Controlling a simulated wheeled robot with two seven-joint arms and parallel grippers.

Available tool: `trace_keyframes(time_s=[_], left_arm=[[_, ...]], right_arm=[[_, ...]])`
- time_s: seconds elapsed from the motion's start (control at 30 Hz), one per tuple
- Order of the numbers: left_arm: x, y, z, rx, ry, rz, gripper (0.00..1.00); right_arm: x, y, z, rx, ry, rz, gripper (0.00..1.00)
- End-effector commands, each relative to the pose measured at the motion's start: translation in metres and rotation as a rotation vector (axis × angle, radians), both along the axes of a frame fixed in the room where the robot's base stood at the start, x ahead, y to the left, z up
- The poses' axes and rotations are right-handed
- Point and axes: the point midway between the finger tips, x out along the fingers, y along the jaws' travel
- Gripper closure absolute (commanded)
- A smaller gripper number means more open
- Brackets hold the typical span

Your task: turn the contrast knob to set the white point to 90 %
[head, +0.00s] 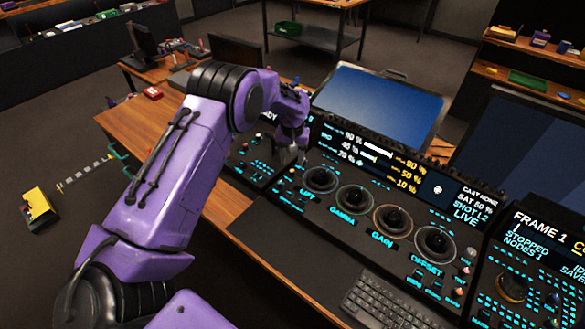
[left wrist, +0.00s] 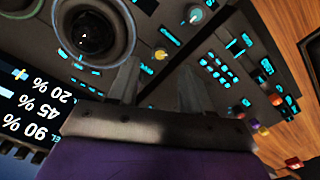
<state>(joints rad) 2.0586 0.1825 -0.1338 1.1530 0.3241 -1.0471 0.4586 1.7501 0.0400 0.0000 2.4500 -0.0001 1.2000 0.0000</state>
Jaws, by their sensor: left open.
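The dark grading panel (head: 340,225) carries a readout display (head: 370,160). White figures on the display read about 90 %, 45 % and 20 %; yellow figures beside them read 90 %, 50 % and 10 %. The white figures also show upside down in the left wrist view (left wrist: 38,112). My left gripper (head: 292,154) is over the panel, left of the display and above the lift trackball (head: 320,181). In the left wrist view its two fingers (left wrist: 158,72) are apart, with a small pale knob (left wrist: 160,55) just beyond the tips. I cannot read which knob is contrast. My right gripper is out of view.
Gamma (head: 355,200), gain (head: 392,220) and offset (head: 435,243) trackballs run to the right. A keyboard (head: 390,305) lies in front. Another small knob (left wrist: 195,15) and lit buttons surround the fingers. A blue screen (head: 385,100) stands behind the panel.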

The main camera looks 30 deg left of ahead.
Motion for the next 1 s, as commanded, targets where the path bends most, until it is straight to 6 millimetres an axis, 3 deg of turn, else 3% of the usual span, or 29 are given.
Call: trace_keyframes(time_s=[0.1,0.23,0.4,0.83,0.93,1.0], left_arm=[[0.000,0.000,0.026,0.000,-0.003,0.001,0.51],[0.000,0.000,0.047,0.000,-0.002,0.001,0.51],[-0.001,0.000,0.056,0.000,0.001,0.001,0.51],[0.000,0.000,0.056,0.000,0.001,0.001,0.51],[0.000,0.000,0.067,0.000,0.000,0.001,0.51],[0.000,0.000,0.085,0.000,0.000,0.001,0.51]], right_arm=[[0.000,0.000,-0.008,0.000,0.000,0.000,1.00],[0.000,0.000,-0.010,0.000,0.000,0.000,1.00],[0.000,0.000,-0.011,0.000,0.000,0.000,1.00],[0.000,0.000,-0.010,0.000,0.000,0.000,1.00],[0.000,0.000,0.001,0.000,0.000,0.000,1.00],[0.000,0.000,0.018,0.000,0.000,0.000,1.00]])
